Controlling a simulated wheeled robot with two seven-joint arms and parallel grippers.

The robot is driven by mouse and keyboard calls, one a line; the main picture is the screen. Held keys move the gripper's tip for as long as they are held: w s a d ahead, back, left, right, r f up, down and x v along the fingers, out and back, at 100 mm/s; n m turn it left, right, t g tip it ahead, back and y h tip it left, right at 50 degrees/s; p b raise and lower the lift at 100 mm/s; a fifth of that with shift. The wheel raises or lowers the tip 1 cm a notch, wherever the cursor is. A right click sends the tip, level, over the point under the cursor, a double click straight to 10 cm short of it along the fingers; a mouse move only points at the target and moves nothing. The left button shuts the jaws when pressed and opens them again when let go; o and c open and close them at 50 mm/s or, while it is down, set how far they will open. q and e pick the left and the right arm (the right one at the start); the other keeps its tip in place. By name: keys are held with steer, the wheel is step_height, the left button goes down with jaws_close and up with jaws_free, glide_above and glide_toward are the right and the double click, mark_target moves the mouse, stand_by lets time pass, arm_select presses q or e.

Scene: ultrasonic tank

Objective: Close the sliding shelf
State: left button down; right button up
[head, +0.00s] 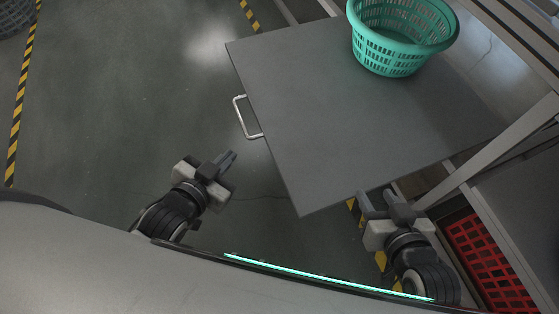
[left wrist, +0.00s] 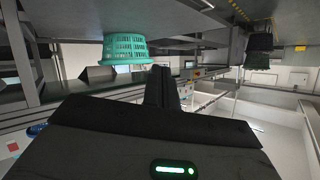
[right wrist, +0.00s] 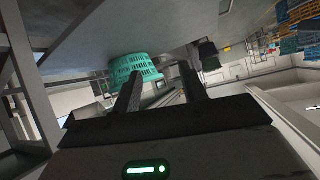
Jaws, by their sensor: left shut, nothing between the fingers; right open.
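The sliding shelf (head: 350,120) is a flat dark grey board standing out from a metal rack in the head view. A pale metal handle (head: 239,118) is on its left edge. A green basket (head: 400,45) stands on the shelf's far part, and it also shows in the left wrist view (left wrist: 125,46) and right wrist view (right wrist: 138,68). My left gripper (head: 231,157) is shut and empty, below the handle in the picture and apart from it. My right gripper (head: 378,196) is open and empty, close by the shelf's near edge; contact cannot be told.
A red crate (head: 490,265) sits low in the rack at the right. The rack's grey post (head: 500,145) stands beside the shelf and right arm. A dark basket (head: 14,18) is on the floor at the far left. The floor left of the shelf is clear, with yellow-black tape lines.

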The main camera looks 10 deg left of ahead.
arm_select(q)
steer(key=w+a+f+m+t+h+b, duration=0.2)
steer(key=f+m+b, duration=0.3)
steer(key=b, duration=0.1)
steer(key=w+a+f+m+t+h+b, duration=0.1)
steer(key=w+a+f+m+h+b, duration=0.1)
steer(key=a+f+m+h+b, duration=0.25)
steer(key=m+g+h+b, duration=0.6)
steer(key=m+b, duration=0.6)
steer(key=m, duration=0.3)
glide_toward(275, 160)
steer(key=shift+n, duration=0.25)
steer(key=b+x, duration=0.2)
steer(key=x, duration=0.4)
steer(key=shift+w+d+f, duration=0.1)
steer(key=shift+w+d, duration=0.05)
steer(key=shift+d, duration=0.2)
arm_select(e)
steer(key=w+a+f+m+t+y, duration=0.1)
steer(key=a+f+t+y, duration=0.2)
steer(key=f, duration=0.6)
steer(key=a+y, duration=0.2)
steer(key=a, duration=0.1)
steer(key=shift+w+a, duration=0.15)
steer(key=shift+a, duration=0.1)
steer(key=shift+r, duration=0.1)
